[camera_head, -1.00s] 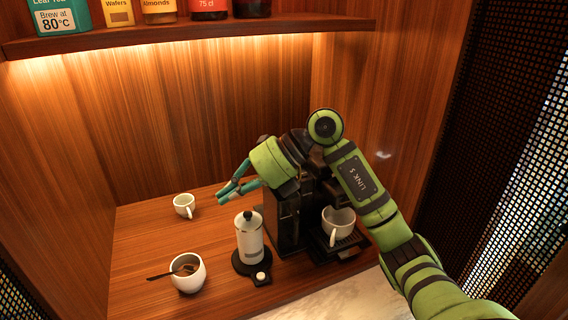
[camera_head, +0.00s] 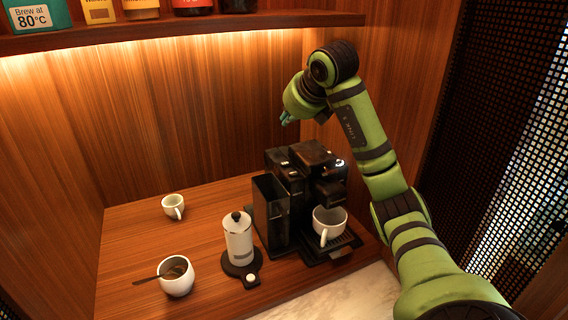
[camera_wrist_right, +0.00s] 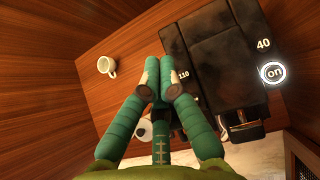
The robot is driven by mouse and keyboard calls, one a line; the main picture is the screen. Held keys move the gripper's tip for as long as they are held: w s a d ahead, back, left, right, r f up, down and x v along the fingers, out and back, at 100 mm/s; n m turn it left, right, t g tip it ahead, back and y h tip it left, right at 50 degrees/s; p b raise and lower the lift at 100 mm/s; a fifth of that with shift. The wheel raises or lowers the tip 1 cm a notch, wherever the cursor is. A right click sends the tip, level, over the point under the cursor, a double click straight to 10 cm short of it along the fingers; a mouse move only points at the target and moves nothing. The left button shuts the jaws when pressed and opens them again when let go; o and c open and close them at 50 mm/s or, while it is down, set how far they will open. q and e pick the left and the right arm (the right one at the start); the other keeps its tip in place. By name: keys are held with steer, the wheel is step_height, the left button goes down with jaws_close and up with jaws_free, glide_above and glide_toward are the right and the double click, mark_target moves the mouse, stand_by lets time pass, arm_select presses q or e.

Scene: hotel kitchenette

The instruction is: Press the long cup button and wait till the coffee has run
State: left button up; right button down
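The black coffee machine (camera_head: 312,160) stands on the wooden counter, its top uncovered in the head view. In the right wrist view the machine (camera_wrist_right: 210,50) bears the labels "110" (camera_wrist_right: 184,75) and "40" (camera_wrist_right: 263,44) and a lit "on" button (camera_wrist_right: 273,73). A white cup (camera_head: 329,222) stands upright under the spout; I cannot tell whether coffee is in it. My right gripper (camera_head: 286,118) is above and behind the machine, apart from it. In the wrist view its teal fingers (camera_wrist_right: 164,68) are together and empty, beside the "110" label in the picture. My left gripper is out of view.
A white milk frother (camera_head: 239,240) stands left of the machine. A white pot with a spoon (camera_head: 177,279) and a small white cup (camera_head: 173,204) are farther left. A shelf with packages (camera_head: 180,32) hangs above. The counter's left part is mostly clear.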

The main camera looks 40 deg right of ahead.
mark_target(288, 164)
steer(key=shift+f, duration=0.1)
step_height(288, 164, down, 8)
steer(key=b, duration=0.7)
steer(key=shift+f+b, duration=0.35)
stand_by(0.9)
steer(key=shift+f+b, duration=0.35)
steer(key=shift+f, duration=0.05)
steer(key=shift+f, duration=0.35)
stand_by(0.5)
steer(key=shift+r, duration=0.1)
steer(key=shift+r+p, duration=0.45)
steer(key=shift+r, duration=0.2)
steer(key=shift+r, duration=0.1)
